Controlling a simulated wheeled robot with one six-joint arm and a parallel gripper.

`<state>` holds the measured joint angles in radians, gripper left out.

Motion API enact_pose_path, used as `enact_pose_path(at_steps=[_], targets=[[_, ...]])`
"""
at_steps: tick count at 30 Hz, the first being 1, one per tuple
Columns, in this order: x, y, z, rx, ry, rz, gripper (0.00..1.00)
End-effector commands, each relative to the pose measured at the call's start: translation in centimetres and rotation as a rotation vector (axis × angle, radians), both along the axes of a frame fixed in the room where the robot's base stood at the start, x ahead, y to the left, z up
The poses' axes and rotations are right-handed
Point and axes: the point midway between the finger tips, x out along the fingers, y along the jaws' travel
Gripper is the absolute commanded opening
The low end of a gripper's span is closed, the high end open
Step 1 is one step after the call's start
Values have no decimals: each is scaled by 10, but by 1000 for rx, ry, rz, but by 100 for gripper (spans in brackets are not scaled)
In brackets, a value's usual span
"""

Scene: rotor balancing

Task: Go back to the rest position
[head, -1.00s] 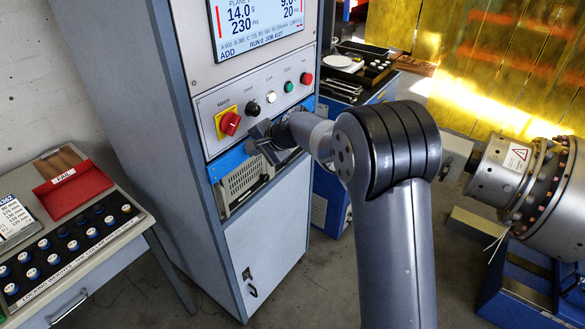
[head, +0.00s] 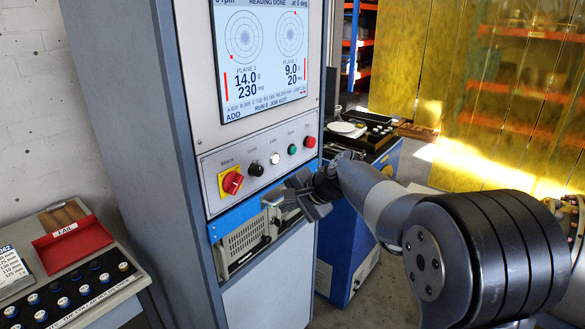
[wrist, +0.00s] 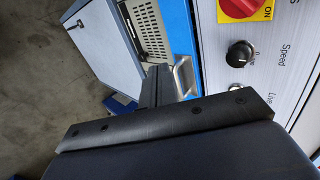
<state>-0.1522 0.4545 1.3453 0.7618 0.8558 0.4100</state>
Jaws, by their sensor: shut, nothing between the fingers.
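My gripper (head: 298,196) is shut and empty. In the head view it hangs in front of the blue strip of the grey cabinet (head: 133,120), below and right of the knobs, apart from the buttons as far as I can see. In the wrist view its dark fingers (wrist: 157,84) are together, with the vented grille, a metal handle and the panel beyond them. My arm reaches in from the lower right, its elbow large in the foreground.
The cabinet carries a screen (head: 262,60), a red rotary switch (head: 232,182) and several buttons. A bench with a red tray (head: 72,242) and capped pieces stands at left. A blue tool cart (head: 352,215) is behind my arm. Yellow translucent panels (head: 480,90) stand at back right.

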Motion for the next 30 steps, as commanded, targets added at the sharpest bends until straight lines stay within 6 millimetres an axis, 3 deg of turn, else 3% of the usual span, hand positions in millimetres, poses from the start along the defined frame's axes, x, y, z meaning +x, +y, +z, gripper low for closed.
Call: enact_pose_path(at_steps=[11, 27, 30], targets=[[5, 7, -7, 0, 2, 1, 0], [42, 59, -67, 0, 3, 1, 0], [45, 65, -66, 0, 0, 1, 0]])
